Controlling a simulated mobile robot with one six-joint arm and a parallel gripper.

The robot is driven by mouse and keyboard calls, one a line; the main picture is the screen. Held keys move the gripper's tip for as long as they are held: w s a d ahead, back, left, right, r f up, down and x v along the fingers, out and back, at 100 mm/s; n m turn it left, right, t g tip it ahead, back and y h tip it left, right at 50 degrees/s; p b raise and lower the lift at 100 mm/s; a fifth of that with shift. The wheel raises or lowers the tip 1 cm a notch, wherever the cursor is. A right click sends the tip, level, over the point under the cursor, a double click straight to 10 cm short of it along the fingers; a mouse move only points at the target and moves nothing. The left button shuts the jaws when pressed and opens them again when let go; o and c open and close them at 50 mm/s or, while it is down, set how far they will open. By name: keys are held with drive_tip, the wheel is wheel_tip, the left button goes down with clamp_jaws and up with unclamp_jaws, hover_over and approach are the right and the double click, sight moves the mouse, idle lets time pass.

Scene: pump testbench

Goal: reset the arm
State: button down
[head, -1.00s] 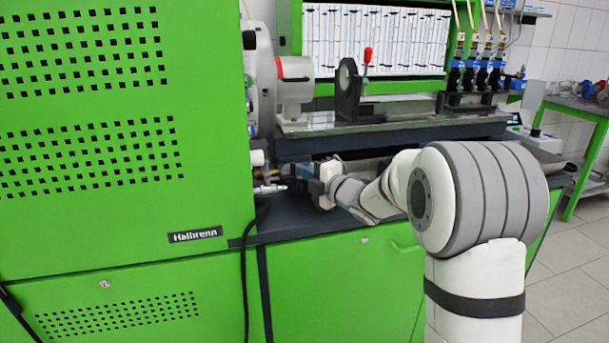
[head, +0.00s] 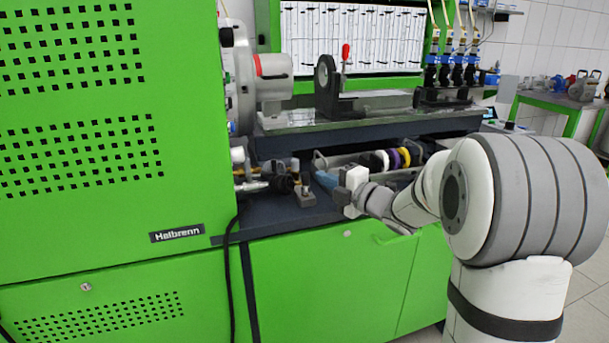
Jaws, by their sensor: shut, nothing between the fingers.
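My gripper (head: 327,180) is at the end of my white and grey arm, low over the dark bench ledge (head: 280,217) in front of the green machine. The fingertips are small and hard to make out.
A metal fitting (head: 252,186) and a dark connector lie left of the gripper. A tray with coloured rings (head: 398,157) lies behind it. The machine bed (head: 375,126) overhangs above. A black cable (head: 228,275) hangs in front. The floor at the lower right is clear.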

drive_tip(key=s+d+r+m+g+h+p, duration=0.2)
drive_tip(key=s+d+r+m+h+p, duration=0.95)
drive_tip(key=m, duration=0.55)
drive_tip(key=s+a+f+m+g+p, duration=0.1)
drive_tip(key=s+m+g+p, duration=0.3)
drive_tip(key=s, duration=0.7)
drive_tip(key=s+a+f+m+g+p, duration=0.1)
drive_tip(key=s+a+m+g+p, duration=0.3)
drive_tip(key=s, duration=0.7)
drive_tip(key=shift+s+m+g+p, duration=0.35)
drive_tip(key=shift+m+p, duration=0.25)
drive_tip(key=shift+p, duration=0.4)
